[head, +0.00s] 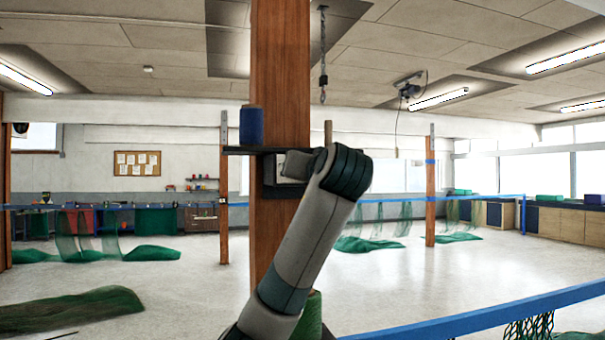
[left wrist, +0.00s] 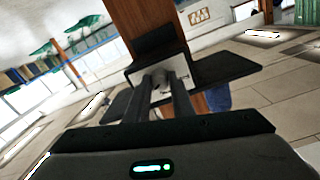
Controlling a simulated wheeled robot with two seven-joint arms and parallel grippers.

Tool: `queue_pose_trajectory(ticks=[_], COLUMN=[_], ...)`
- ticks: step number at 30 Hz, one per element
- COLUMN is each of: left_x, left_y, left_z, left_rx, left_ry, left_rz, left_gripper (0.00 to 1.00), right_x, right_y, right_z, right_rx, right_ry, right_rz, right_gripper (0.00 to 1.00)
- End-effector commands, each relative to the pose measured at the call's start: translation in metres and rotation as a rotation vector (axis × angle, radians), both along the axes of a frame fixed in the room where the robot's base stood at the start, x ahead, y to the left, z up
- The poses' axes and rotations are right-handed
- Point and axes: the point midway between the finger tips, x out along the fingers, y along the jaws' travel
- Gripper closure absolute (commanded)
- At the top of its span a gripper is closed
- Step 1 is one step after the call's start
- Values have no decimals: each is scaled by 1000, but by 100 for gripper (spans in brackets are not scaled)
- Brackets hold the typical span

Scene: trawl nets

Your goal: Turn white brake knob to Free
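A dark box (head: 269,188) is fixed to the wooden post, under a dark shelf. In the left wrist view, which is tilted and nearly upside down, the box (left wrist: 153,42) has a pale plate with a small whitish-grey knob (left wrist: 159,77) on it. My left gripper (left wrist: 160,88) points at the plate, its two fingers apart, with the knob between or just beyond the tips. I cannot tell whether they touch it. In the head view my left arm hides the knob. The knob's marking cannot be read. My right gripper is in neither view.
The dark shelf (left wrist: 225,72) juts out close to my left fingers. A blue spool (head: 251,125) stands on it. The wooden post (head: 280,60) is directly ahead. A blue rail (head: 470,322) crosses at lower right. Green nets (head: 70,310) lie on the floor at left.

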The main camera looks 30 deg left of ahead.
Motion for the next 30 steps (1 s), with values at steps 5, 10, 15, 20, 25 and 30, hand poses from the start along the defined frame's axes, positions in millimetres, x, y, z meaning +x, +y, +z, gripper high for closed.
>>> queue_pose_trajectory(ticks=[5, 10, 15, 20, 25, 30], left_x=[0, 0, 0, 1, 1, 1], left_y=[-1, -1, -2, -2, -3, -3], left_z=[-1, -2, -4, -6, -6, -5], left_rx=[-5, -29, -80, -149, -245, -351], left_ry=[-6, -34, -93, -175, -287, -408], left_rz=[-1, -3, -5, -5, -5, -6], left_gripper=[100, 100, 100, 100, 100, 100], right_x=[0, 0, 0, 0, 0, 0], right_y=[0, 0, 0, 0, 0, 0], right_z=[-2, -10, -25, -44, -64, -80], right_rx=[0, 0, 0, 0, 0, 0], right_ry=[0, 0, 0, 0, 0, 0], right_rz=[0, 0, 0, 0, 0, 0], right_gripper=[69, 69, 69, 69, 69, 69])
